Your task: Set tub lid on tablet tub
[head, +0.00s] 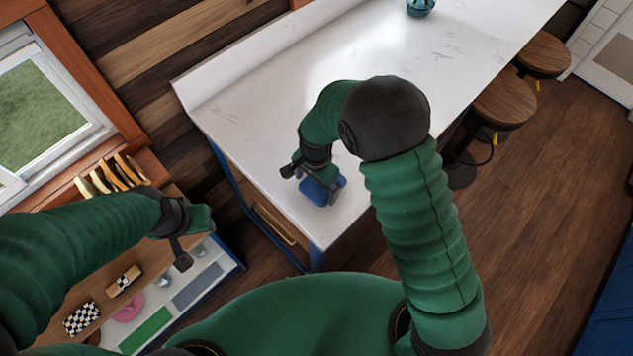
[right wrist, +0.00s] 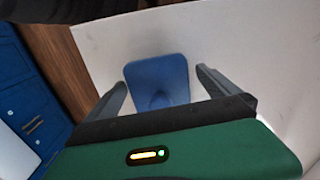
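A blue piece with rounded corners (head: 322,192) is at the near end of the white counter, under my right gripper (head: 312,180). In the right wrist view the blue piece (right wrist: 157,80) shows as a rounded rectangle with a faint round mark. I cannot tell whether it is the tub lid, the tablet tub, or one on the other. My right gripper is open; its two fingers stand apart on either side of the blue piece, with gaps showing. My left gripper (head: 181,252) hangs over the lower left unit, away from the blue piece; its opening is unclear.
The white counter (head: 240,118) is mostly clear, with a teal glass vessel (head: 421,8) at its far end. Wooden stools (head: 503,103) stand along its right side. A lower unit at left holds a checkered item (head: 82,318), a pink item (head: 128,308) and a green panel (head: 146,330).

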